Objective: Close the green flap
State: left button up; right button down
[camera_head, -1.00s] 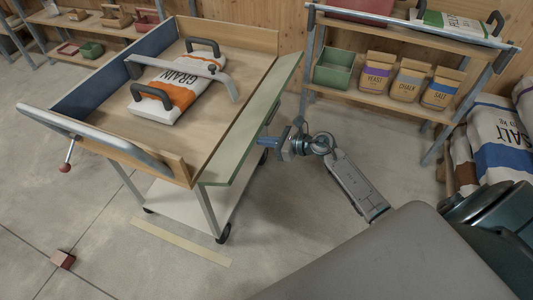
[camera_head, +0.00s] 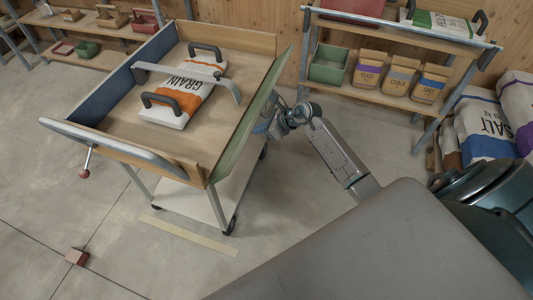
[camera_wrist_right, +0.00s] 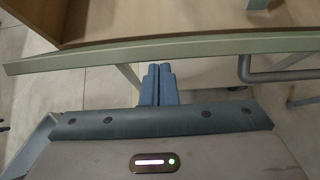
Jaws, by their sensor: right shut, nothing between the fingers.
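The green flap (camera_head: 246,127) runs along the right side of the wooden cart tray (camera_head: 220,45). It tilts upward and outward, with a gap between its upper edge and the tray. In the right wrist view the flap (camera_wrist_right: 200,48) shows as a long pale green bar across the top. My right gripper (camera_head: 266,124) is at the flap's outer side, its tips partly hidden. In the right wrist view the gripper (camera_wrist_right: 158,70) is shut and empty, its tips just under the flap's edge; I cannot tell if they touch. My left gripper is out of view.
A grain bag (camera_head: 186,90) with black handles lies in the tray under a grey bar (camera_head: 185,69). A shelf (camera_head: 370,96) with a green bin and paper bags stands back right. Sacks (camera_head: 485,125) stand at the right.

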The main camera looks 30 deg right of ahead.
aim_at(251, 128)
jog(key=shift+w+a+r+b, duration=0.35)
jog(key=shift+w+a+r, duration=0.85)
jog(key=shift+w, duration=0.05)
jog(key=w+a+b, duration=0.1)
jog(key=w+a+r, duration=0.1)
jog(key=shift+w+r+b, duration=0.15)
jog(key=shift+w+b, duration=0.15)
jog(key=shift+b, duration=0.05)
jog(key=shift+w+a+r, duration=0.1)
jog(key=shift+w+a, duration=0.15)
pick_arm(q)
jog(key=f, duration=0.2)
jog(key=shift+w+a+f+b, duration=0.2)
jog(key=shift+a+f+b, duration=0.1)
jog(key=shift+b, duration=0.1)
pick_arm(e)
jog(key=shift+w+a+r, duration=0.25)
jog(key=shift+w+a, duration=0.15)
jog(key=shift+w, duration=0.05)
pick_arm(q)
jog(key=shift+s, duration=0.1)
pick_arm(e)
jog(key=shift+d, duration=0.1)
